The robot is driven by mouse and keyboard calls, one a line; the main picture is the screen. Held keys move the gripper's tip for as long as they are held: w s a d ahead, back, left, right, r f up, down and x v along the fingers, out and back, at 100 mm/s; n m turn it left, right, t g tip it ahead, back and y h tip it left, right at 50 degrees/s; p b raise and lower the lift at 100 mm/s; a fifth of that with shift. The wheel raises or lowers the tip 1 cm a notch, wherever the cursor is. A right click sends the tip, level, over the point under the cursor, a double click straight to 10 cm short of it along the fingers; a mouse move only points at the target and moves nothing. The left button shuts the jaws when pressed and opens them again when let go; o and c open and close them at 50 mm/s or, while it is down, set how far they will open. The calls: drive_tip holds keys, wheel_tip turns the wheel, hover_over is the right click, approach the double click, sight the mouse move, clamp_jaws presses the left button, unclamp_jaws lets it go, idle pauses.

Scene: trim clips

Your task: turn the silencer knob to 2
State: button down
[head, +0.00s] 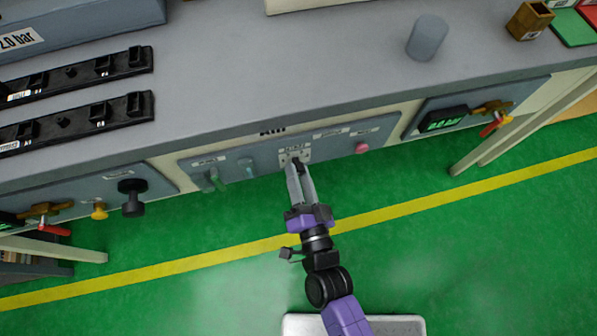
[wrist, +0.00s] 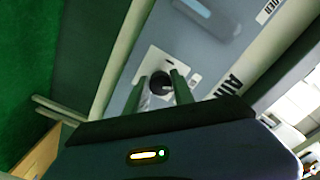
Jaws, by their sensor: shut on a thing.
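The silencer knob (wrist: 160,83) is a small dark round knob on a pale plate (wrist: 148,66) set in the front panel. In the head view the knob (head: 297,161) shows at the tips of my gripper, below a small label. My gripper (head: 298,168) reaches up to the panel with its fingers on either side of the knob. The wrist view shows the two fingers (wrist: 162,88) shut on the knob. The marks on the plate are too small to read, so the knob's setting cannot be told.
A black knob (head: 132,197) is farther left. A display (head: 443,119) and a red-handled valve (head: 495,122) are farther right. The floor in front is clear.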

idle(0.3)
drive_tip(key=c, duration=1.1)
unclamp_jaws()
drive_tip(key=shift+o, duration=0.2)
drive_tip(key=v, duration=0.8)
